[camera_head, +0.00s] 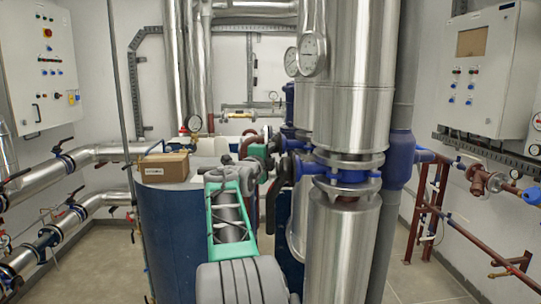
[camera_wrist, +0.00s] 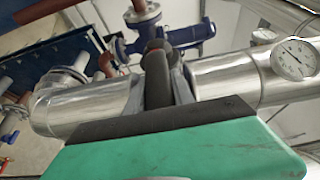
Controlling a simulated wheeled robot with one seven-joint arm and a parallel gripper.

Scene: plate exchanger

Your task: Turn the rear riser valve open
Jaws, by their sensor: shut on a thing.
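My gripper (camera_head: 262,158) is at the end of my green arm, at the rear riser beside the large front riser. It is shut on the rear riser valve's handle, a dark bar (camera_wrist: 156,75) in the wrist view. The jaws hide much of the grip, and I cannot tell the handle's exact angle. The rear riser valve's blue body (camera_head: 291,143) shows just right of my gripper, partly behind the front riser. A blue flanged fitting (camera_wrist: 190,32) lies beyond the gripper in the wrist view.
The front silver riser (camera_head: 343,245) with its blue valve (camera_head: 347,178) stands close on the right. A dial gauge (camera_head: 313,54) is above. A cardboard box (camera_head: 164,167) sits on a blue tank (camera_head: 165,230) at left. Floor (camera_head: 425,275) is open at right.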

